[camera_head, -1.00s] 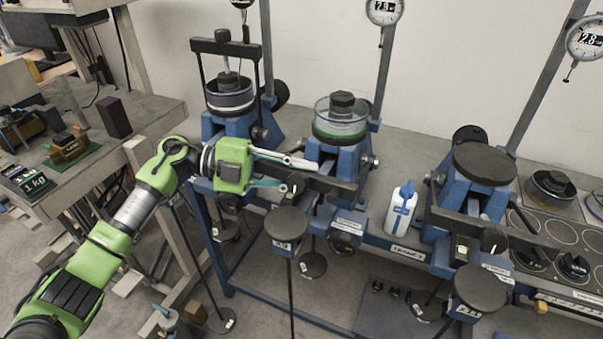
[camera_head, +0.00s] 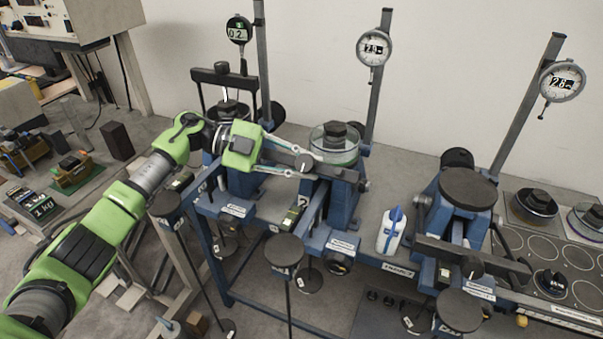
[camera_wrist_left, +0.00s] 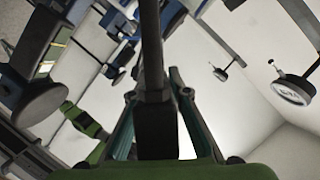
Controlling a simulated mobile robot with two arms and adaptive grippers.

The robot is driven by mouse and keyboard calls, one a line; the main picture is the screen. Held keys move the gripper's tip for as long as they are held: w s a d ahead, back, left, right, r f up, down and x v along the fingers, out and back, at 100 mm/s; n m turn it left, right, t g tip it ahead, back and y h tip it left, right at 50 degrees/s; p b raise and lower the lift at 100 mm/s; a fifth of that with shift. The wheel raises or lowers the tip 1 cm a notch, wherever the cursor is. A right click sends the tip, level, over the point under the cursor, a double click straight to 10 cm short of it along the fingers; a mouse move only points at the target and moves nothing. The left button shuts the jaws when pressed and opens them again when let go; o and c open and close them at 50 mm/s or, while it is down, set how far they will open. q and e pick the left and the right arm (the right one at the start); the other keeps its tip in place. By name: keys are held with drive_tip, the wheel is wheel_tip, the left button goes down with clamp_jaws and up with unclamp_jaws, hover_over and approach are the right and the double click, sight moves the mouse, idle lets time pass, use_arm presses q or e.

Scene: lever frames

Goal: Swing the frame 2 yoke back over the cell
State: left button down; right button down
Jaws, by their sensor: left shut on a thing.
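The frame 2 yoke (camera_head: 338,173) is a dark crossbar in front of the middle blue stand, tilted forward and a little below the top of the cell. The frame 2 cell (camera_head: 334,152) is a clear dish with a green band and a dark knobbed cap, and it sits on the stand. My left gripper (camera_head: 303,164) is shut on the yoke, its fingers either side of the bar, left of the cell. In the left wrist view a dark bar (camera_wrist_left: 155,125) runs between the fingers. My right gripper is not in view.
Frame 1's yoke (camera_head: 224,76) stands upright over its cell at left. Frame 3's yoke (camera_head: 470,258) hangs forward at right. Dial gauges on posts, such as the middle one (camera_head: 374,47), stand behind. A white bottle (camera_head: 391,230) stands between frames 2 and 3.

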use_arm(q)
drive_tip(key=shift+n+g+y, duration=0.3)
drive_tip(key=shift+n, duration=0.6)
drive_tip(key=shift+w+d+r, duration=0.2)
drive_tip(key=shift+w+r, duration=0.35)
drive_tip(key=shift+w, duration=0.1)
drive_tip(key=shift+w+d+r, duration=0.25)
drive_tip(key=shift+w+r, duration=0.35)
drive_tip(key=shift+w, duration=0.05)
drive_tip(key=shift+w+d+r, duration=0.2)
drive_tip(key=shift+w+r, duration=0.35)
drive_tip(key=shift+w, duration=0.1)
drive_tip(key=c, duration=1.9)
unclamp_jaws()
drive_tip(key=v, duration=0.7)
drive_tip(key=shift+w+a, duration=0.15)
drive_tip(key=shift+a, duration=0.05)
drive_tip(key=shift+r, duration=0.1)
drive_tip(key=shift+c, duration=0.4)
